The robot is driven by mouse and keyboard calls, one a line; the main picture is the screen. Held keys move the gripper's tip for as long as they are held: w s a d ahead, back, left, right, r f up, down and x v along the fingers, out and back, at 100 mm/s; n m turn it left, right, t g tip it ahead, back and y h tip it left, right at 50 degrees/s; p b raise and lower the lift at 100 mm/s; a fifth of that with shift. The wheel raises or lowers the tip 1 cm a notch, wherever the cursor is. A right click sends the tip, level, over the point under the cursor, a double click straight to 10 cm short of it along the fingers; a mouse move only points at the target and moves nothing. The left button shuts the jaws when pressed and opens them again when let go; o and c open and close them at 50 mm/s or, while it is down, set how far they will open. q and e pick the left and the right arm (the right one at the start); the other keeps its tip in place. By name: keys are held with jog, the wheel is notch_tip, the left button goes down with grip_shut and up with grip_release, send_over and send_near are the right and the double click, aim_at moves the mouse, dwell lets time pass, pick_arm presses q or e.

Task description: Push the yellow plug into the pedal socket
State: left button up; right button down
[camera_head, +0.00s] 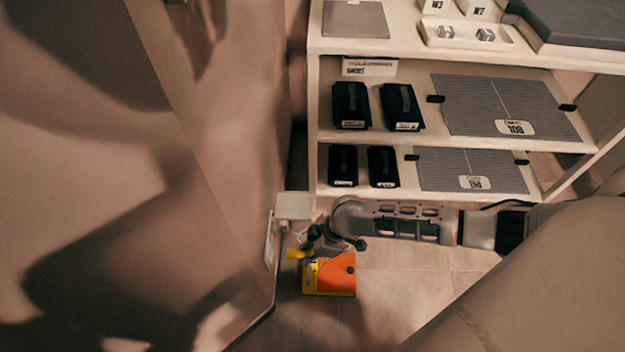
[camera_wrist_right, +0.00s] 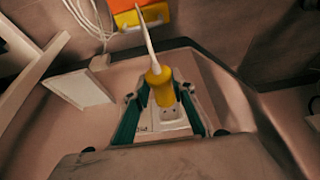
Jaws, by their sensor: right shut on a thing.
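The yellow plug (camera_head: 296,254) is at the tips of my right gripper (camera_head: 311,243), low beside the wall panel on the left. In the right wrist view the plug (camera_wrist_right: 161,87) sits between the teal-padded fingers of the right gripper (camera_wrist_right: 160,94), which is shut on it. A white cable runs up from the plug. A pale plate with small dark holes (camera_wrist_right: 169,118) shows right behind the plug; it looks like the socket. I cannot tell whether the plug touches it. The orange and yellow pedal (camera_head: 336,275) lies on the floor below the gripper. My left gripper is out of view.
A pale box (camera_head: 293,205) juts from the wall panel just above the gripper. A white shelf unit (camera_head: 445,60) with black cases and grey panels stands behind. Loose white cable (camera_wrist_right: 92,18) hangs near the pedal. Tiled floor (camera_head: 420,300) is open at right.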

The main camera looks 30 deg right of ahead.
aim_at(296, 252)
jog(key=shift+w+a, duration=0.45)
jog(key=shift+a, duration=0.4)
jog(key=shift+w+a+b, duration=0.3)
jog(key=shift+a+b, duration=0.05)
jog(key=shift+a, duration=0.05)
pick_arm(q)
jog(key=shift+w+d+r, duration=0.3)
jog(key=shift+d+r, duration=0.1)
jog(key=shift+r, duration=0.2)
pick_arm(e)
jog(key=shift+w+a, duration=0.2)
jog(key=shift+a, duration=0.05)
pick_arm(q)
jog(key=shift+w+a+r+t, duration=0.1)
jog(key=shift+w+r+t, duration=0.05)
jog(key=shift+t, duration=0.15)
pick_arm(e)
jog(key=shift+r, duration=0.1)
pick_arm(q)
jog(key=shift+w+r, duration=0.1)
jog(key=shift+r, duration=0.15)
